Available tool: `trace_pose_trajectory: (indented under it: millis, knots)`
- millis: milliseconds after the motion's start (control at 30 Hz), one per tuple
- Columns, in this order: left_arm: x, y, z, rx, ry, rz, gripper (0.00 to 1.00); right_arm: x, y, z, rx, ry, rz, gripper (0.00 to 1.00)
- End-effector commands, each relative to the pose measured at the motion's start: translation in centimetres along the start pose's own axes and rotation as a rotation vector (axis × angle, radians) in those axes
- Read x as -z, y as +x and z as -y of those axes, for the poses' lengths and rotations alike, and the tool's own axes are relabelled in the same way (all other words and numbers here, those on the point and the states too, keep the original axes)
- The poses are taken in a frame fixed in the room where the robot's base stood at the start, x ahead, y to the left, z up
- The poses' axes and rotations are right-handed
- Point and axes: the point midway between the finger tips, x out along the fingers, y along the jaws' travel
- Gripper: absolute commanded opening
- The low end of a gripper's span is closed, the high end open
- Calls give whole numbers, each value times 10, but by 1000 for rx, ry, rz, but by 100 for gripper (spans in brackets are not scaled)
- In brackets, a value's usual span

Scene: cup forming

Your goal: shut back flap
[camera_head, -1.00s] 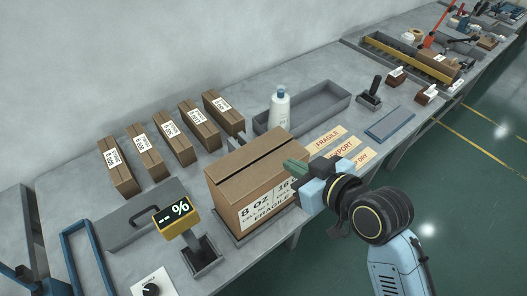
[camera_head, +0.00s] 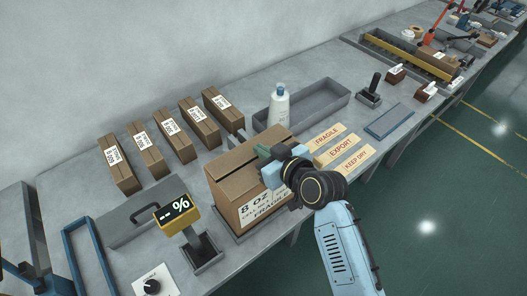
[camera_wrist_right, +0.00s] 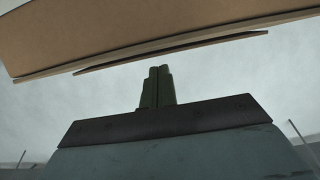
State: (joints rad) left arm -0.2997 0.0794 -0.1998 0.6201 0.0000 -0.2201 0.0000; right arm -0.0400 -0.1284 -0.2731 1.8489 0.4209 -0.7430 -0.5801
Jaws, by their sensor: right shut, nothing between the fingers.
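The brown cardboard box (camera_head: 232,172) stands on the table in the middle of the head view, printed with "8 OZ" and "FRAGILE". Its top flaps lie flat or nearly flat, with a dark seam between them; I cannot tell if the back flap is fully down. My right gripper (camera_head: 262,153) is over the right end of the box top, its green fingers closed together and empty. In the right wrist view the shut fingers (camera_wrist_right: 157,87) point toward a cardboard panel (camera_wrist_right: 150,30) with a thin flap edge along it. My left gripper is not in view.
Several narrow labelled boxes (camera_head: 172,134) stand behind to the left. A white bottle (camera_head: 279,108) and a grey tray (camera_head: 325,97) stand behind the box. Label strips (camera_head: 341,147) lie to the right. A yellow display (camera_head: 174,213) stands in front at left.

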Motion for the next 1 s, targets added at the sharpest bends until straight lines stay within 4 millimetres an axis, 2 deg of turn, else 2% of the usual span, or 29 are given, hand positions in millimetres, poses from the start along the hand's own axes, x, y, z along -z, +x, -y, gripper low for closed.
trace_pose_trajectory:
  millis: [433,700,1000]
  knots:
    - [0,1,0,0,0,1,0,-6,1,0,-1,0,-1,0]
    - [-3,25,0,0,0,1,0,-24,5,-1,-1,-5,-66,0]
    - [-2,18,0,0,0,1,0,-29,5,0,1,1,-63,0]
